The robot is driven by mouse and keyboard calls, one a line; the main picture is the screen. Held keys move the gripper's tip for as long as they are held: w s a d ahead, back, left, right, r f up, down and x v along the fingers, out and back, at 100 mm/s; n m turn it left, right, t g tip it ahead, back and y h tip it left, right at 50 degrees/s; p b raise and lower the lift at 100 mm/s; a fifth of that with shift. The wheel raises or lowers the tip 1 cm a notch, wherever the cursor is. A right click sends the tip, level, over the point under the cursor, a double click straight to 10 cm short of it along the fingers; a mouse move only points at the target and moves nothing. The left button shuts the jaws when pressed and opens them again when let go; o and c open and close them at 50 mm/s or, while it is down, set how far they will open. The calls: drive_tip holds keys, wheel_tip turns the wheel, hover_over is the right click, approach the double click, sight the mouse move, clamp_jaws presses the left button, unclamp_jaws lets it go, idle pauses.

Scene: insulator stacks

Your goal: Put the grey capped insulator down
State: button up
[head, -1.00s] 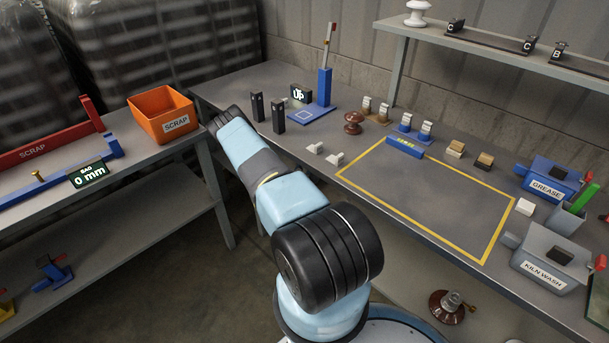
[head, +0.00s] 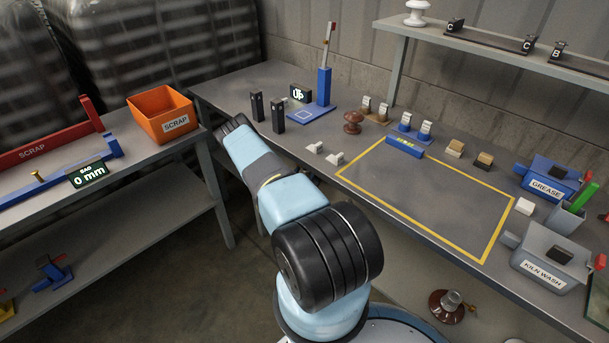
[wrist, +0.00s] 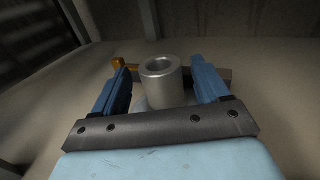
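The grey capped insulator shows in the wrist view as a hollow grey metal cap (wrist: 162,84), upright between the blue fingers of my gripper (wrist: 160,72). A small brass piece and a grey bar show just behind it. Narrow gaps show beside the cap, so the fingers seem to hold it lower down; the contact is hidden. Blurred floor lies beyond, so it appears held in the air. In the head view my arm reaches toward the gap between the benches, and my gripper's fingers and the insulator cannot be made out there.
The right bench (head: 245,85) carries black posts, a blue stand (head: 323,90) and a yellow-outlined area (head: 430,195) with clear room. An orange scrap bin (head: 160,112) stands on the left bench, near a "0 mm" display (head: 88,174). Grease (head: 548,180) and kiln wash (head: 548,262) boxes stand at right.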

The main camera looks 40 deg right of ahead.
drive_tip(key=shift+r, duration=0.1)
drive_tip(key=v, duration=1.2)
idle(0.4)
